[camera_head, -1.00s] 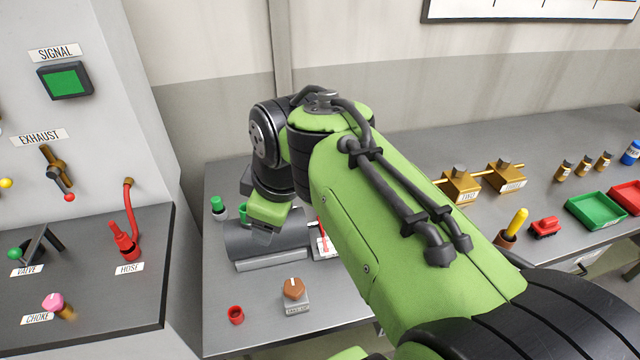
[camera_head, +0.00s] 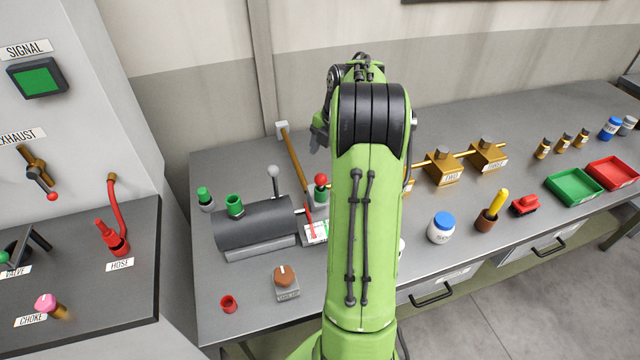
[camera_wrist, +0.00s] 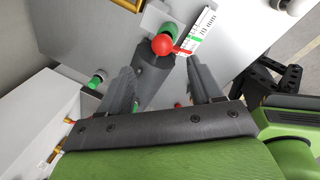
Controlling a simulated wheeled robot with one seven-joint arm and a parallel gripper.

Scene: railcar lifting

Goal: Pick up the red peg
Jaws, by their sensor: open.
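A red round-topped piece (camera_head: 320,181), which looks like the red peg, stands right of a dark grey cylinder (camera_head: 255,224) on the bench. In the wrist view a red ball (camera_wrist: 162,44) with a green ring behind it shows beyond my fingertips; it seems the same piece. A thin red pointer (camera_head: 309,220) leans by a white scale card (camera_head: 316,234). My gripper (camera_wrist: 160,70) is open and empty, its fingers apart above the cylinder in the wrist view. In the head view my arm hides most of the gripper.
A green cup (camera_head: 235,206) and a green-topped piece (camera_head: 204,197) stand left of the red piece. A red cup (camera_head: 229,304) and brown knob (camera_head: 286,280) are in front.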

